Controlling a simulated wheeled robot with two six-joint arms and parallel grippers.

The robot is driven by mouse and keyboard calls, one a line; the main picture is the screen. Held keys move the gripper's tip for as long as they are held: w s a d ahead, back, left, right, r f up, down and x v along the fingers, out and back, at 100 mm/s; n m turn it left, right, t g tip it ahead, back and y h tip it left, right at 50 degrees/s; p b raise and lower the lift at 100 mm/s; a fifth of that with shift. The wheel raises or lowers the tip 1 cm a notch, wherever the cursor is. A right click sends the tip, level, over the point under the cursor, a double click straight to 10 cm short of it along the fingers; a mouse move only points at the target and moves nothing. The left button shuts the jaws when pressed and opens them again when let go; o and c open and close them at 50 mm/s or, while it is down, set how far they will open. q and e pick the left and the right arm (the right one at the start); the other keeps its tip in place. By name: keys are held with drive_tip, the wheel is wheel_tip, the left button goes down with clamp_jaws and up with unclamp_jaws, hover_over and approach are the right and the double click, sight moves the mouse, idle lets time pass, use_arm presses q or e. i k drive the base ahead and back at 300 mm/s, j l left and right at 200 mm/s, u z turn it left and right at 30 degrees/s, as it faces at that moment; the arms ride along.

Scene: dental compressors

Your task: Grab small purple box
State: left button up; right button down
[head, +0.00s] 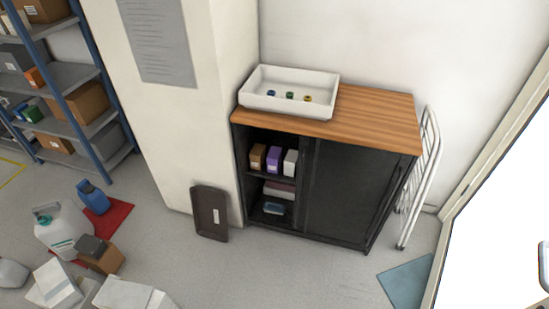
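A small purple box (274,159) stands upright on the upper shelf inside the open left part of a black cabinet (340,190). A brown box (258,157) stands to its left and a white box (290,162) to its right. Neither of my grippers shows clearly in the head view. A small piece of something pale with a dark and red edge shows at the far right edge, and I cannot tell what it is.
A white basin (290,93) with small coloured items sits on the wooden top (375,117). A dark tray (209,213) leans by the pillar. Jugs (62,230) and boxes (100,255) crowd the lower left floor. A white rack (425,180) stands right. Floor before the cabinet is clear.

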sight(273, 157)
drive_tip(key=i+l, duration=0.15)
drive_tip(key=l, duration=0.25)
drive_tip(key=i+l+z, duration=0.1)
drive_tip(key=l, duration=0.3)
drive_tip(key=i+z, duration=0.25)
drive_tip(key=i, duration=1.25)
